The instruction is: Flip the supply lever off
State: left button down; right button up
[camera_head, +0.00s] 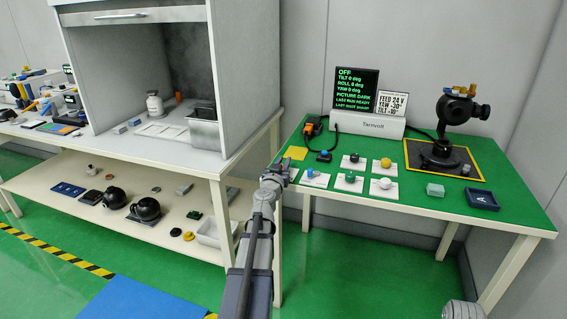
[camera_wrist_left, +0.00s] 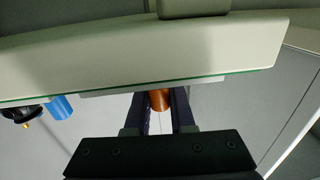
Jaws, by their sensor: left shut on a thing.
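My left gripper (camera_head: 284,171) is at the left front corner of the green-topped table, beside a white plate with a blue knob (camera_head: 311,173). In the left wrist view its fingers (camera_wrist_left: 160,108) are shut on a copper-orange cylindrical piece (camera_wrist_left: 159,98), perhaps the supply lever's grip. The lever's base is hidden, so I cannot tell its position. The screen (camera_head: 356,90) reads OFF, with tilt, roll and yaw at 0 deg and PICTURE DARK.
Several white plates with coloured knobs, one yellow (camera_head: 386,162), lie right of the gripper. A black gimbal (camera_head: 440,153) stands at the back right. A blue tray (camera_head: 482,199) lies near the right edge. A white cabinet bench (camera_head: 130,150) stands left.

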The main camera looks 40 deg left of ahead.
pick_arm(q)
jog(key=h, duration=0.1)
jog(key=m+h, duration=0.1)
jog(key=m+t+h, duration=0.1)
jog(key=shift+w+a, duration=0.15)
jog(key=shift+a, duration=0.1)
jog(key=m+h, duration=0.1)
jog(key=h, duration=0.1)
jog(key=shift+m+t+h, duration=0.3)
jog(key=shift+m, duration=0.1)
jog(key=shift+m+h, duration=0.5)
jog(key=shift+h, duration=0.3)
jog(key=shift+d, duration=0.1)
jog(key=c, duration=0.8)
grip_release()
jog(key=shift+o, duration=0.2)
